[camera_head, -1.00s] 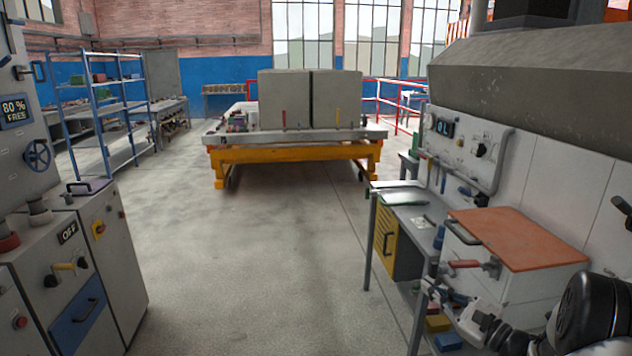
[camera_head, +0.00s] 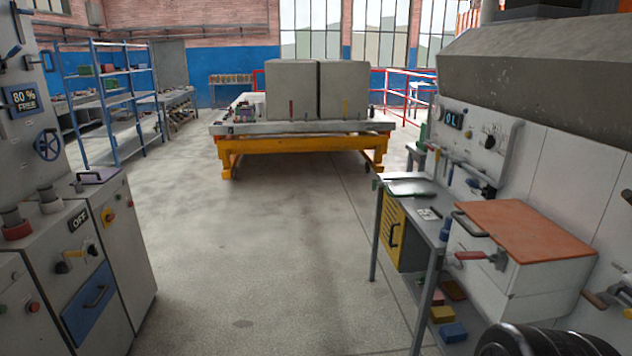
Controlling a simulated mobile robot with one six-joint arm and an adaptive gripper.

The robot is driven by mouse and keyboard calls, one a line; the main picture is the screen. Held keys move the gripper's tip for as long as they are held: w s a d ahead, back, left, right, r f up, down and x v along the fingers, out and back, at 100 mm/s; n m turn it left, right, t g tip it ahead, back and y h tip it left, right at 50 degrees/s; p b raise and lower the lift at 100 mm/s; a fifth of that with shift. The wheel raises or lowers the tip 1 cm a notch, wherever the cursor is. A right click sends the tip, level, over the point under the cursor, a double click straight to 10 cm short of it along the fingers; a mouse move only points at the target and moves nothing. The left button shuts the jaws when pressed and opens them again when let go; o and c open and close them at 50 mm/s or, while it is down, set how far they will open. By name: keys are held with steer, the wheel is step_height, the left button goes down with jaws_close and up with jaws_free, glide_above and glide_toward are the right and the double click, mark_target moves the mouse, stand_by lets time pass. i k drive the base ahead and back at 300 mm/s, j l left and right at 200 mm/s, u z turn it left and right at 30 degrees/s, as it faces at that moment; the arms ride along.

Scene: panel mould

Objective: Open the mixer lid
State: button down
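In the head view, a white box-shaped unit (camera_head: 495,275) at the right has a flat orange lid (camera_head: 535,232) lying shut on top. A dark bar handle (camera_head: 470,224) sits along the lid's left edge. A lever with a red grip (camera_head: 472,255) is on the box's front. I cannot tell for sure that this is the mixer. Only a black rounded part of my arm shows at the bottom right, in front of and below the box. My gripper is out of view.
A grey workbench (camera_head: 408,188) with a yellow cabinet stands left of the white box. An orange-framed table (camera_head: 300,143) bearing two grey blocks stands at the back. The floor (camera_head: 245,250) between is clear.

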mark_target(519, 230)
steer(key=i+l, duration=0.1)
steer(key=i, duration=0.5)
steer(key=i+l, duration=0.1)
steer(key=i, duration=0.5)
steer(key=j+u, duration=0.05)
